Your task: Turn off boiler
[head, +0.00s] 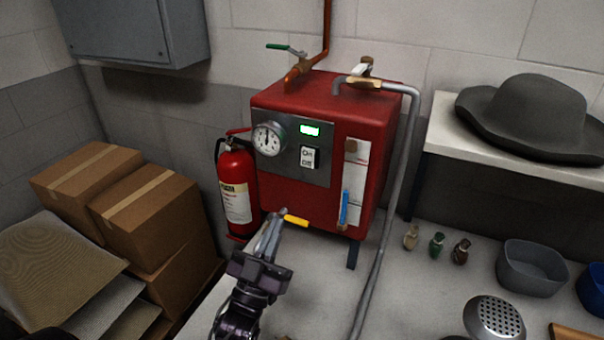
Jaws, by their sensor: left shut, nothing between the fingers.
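The red boiler (345,100) stands on legs against the back wall. Its front has a grey metal panel with a round dial gauge (268,139), a lit green display (309,130) and a white switch (309,157) marked On and Off. I cannot tell which way the switch is set. My left gripper (278,217) is shut and empty, in front of the boiler's lower left part, below the switch and apart from it in the picture. A yellow handle (296,220) shows beside its fingertips; I cannot tell if they touch. My right gripper is not in view.
A fire extinguisher (236,187) stands left of the boiler, beside stacked cardboard boxes (150,215). A grey hose (401,185) runs down the boiler's right side. Small bottles (437,245) and a grey bowl (531,268) stand at right. A dark hat (530,115) lies on a shelf (439,140).

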